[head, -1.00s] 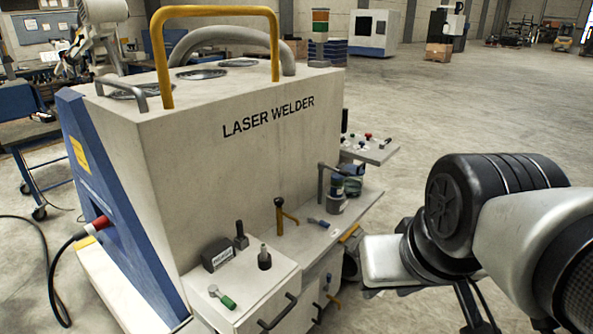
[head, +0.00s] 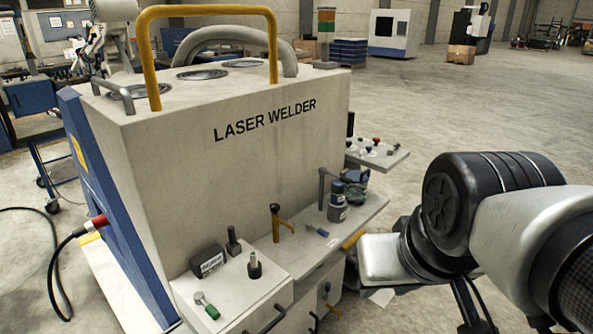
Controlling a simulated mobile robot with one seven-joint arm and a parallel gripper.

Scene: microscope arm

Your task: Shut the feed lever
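The laser welder (head: 235,175) is a large off-white machine with a blue side panel. On its front ledge stands a small upright lever with a dark knob and an orange-yellow arm (head: 284,221). A green-handled lever (head: 209,308) lies on the near left of the ledge. No readable label shows which of these is the feed lever. Part of my arm (head: 470,215) fills the right side, beside the ledge. My gripper is not visible in this view.
A labelled dark box (head: 207,262) and two short posts stand near the ledge's left end. Cans (head: 338,202) stand toward its right end. A small panel of coloured knobs (head: 378,151) sticks out beyond. Open concrete floor (head: 470,110) lies to the right.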

